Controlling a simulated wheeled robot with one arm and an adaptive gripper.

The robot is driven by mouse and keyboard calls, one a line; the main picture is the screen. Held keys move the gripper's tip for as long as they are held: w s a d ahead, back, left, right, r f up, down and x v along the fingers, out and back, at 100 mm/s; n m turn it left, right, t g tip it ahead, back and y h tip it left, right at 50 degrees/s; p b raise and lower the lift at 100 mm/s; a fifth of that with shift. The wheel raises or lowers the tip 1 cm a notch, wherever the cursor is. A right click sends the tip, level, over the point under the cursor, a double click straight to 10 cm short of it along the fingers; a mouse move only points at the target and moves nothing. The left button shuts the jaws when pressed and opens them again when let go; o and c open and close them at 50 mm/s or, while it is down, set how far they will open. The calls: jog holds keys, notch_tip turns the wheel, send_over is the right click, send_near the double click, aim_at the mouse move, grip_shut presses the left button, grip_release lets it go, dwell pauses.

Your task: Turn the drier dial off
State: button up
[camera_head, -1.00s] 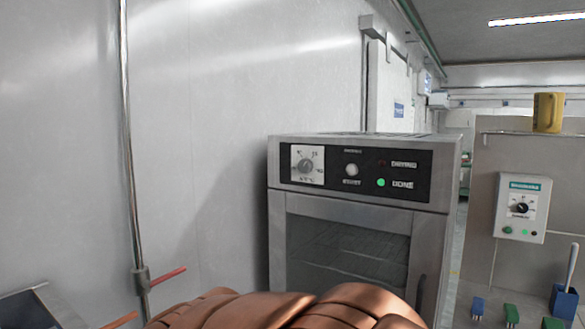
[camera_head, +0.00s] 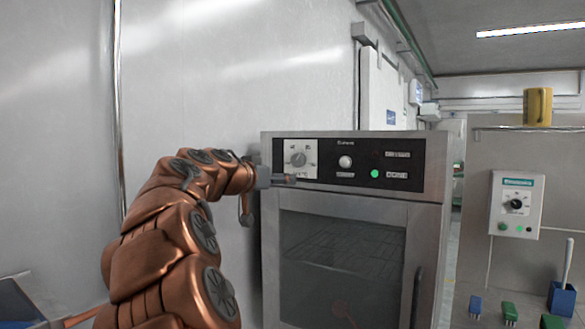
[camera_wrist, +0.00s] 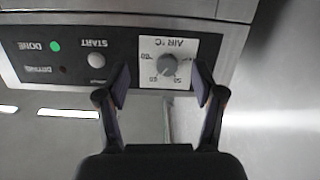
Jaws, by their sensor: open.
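The drier (camera_head: 350,160) is a steel cabinet with a black control panel and a glass door. Its grey dial (camera_head: 298,159) sits on a white plate at the panel's left end. In the wrist view, which shows the panel upside down, the dial (camera_wrist: 167,65) lies ahead, between my fingers as seen, on a plate marked AIR °C. My gripper (camera_wrist: 162,85) is open with nothing in it; its fingertips are either side of the dial plate. In the head view my gripper (camera_head: 288,179) is just below the dial. Whether the fingers touch the panel, I cannot tell.
A white button (camera_head: 345,162) and a lit green DONE light (camera_head: 374,173) are right of the dial. A wall stands close on the left.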

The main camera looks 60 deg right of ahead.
aim_at(296, 160)
jog(key=shift+w+d+r+m+h+p, duration=0.15)
jog(key=shift+w+d+r+h+p, duration=0.4)
jog(key=shift+d, duration=1.25)
jog(key=shift+w+d+r+m+h+p, duration=0.15)
jog(key=shift+d+r, duration=0.65)
jog(key=shift+d, duration=0.95)
jog(key=shift+w+d+r+m+h+p, duration=0.1)
jog(key=shift+w+d+r+h+p, duration=0.35)
jog(key=shift+d, duration=1.35)
jog(key=shift+r, duration=0.2)
jog(key=shift+c, duration=0.2)
jog(key=c, duration=1.1)
jog(key=shift+b, duration=0.35)
